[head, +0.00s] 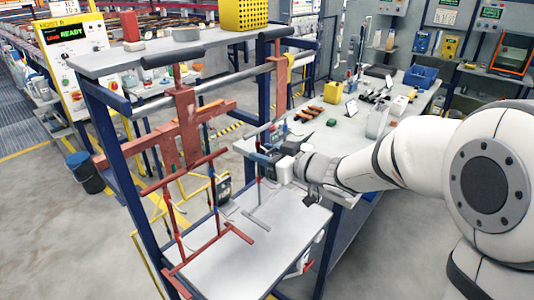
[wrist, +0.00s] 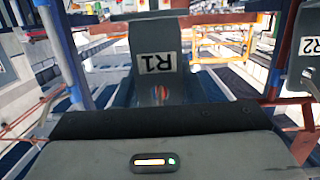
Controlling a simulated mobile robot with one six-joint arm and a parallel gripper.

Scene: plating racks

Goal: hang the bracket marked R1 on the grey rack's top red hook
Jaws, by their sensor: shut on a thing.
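My gripper (head: 272,161) is shut on a dark grey bracket (head: 259,158) in the middle of the head view. In the wrist view the bracket (wrist: 150,38) stands just beyond my gripper's dark front edge, with a white label reading R1 facing me. In the head view a thin grey rack (head: 258,192) is close to the gripper, partly hidden by it and the bracket. Its top red hook cannot be made out clearly. I cannot tell whether the bracket touches the rack.
A red-brown rack (head: 187,125) with crossbars hangs left of my gripper in a blue frame (head: 113,150). A grey shelf (head: 240,255) lies below. A part labelled R2 (wrist: 308,45) is close at the wrist view's right edge. A cluttered bench (head: 350,125) stands behind.

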